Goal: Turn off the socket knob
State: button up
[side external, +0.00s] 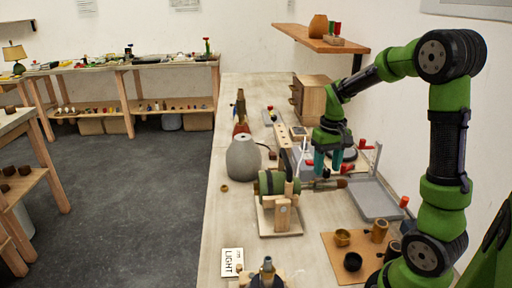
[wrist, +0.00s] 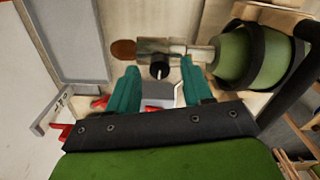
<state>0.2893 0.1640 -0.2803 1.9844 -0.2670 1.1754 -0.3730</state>
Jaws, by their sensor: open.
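The lamp (side external: 270,184) has a green banded body lying sideways on a wooden stand (side external: 281,222). In the wrist view the green body (wrist: 234,55) is at the upper right, with a metal socket (wrist: 178,46) pointing left from it. A small black socket knob (wrist: 159,71) shows on the socket, facing my camera. My gripper (side external: 328,163) is above the socket end, pointing down. In the wrist view my gripper (wrist: 160,70) has its teal fingers apart, one on each side of the knob, apparently empty. I cannot tell whether the fingertips are level with the knob.
A grey vase-like object (side external: 243,158) stands left of the lamp. A grey tray-like stand (side external: 374,200) with red parts is at the right. A board with small cups (side external: 352,262) is at the front right. A "LIGHT" card (side external: 232,262) lies near the front left edge.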

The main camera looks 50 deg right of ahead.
aim_at(327, 170)
notch_tip(327, 170, up, 16)
jog(key=shift+r, duration=0.15)
dwell(0.4)
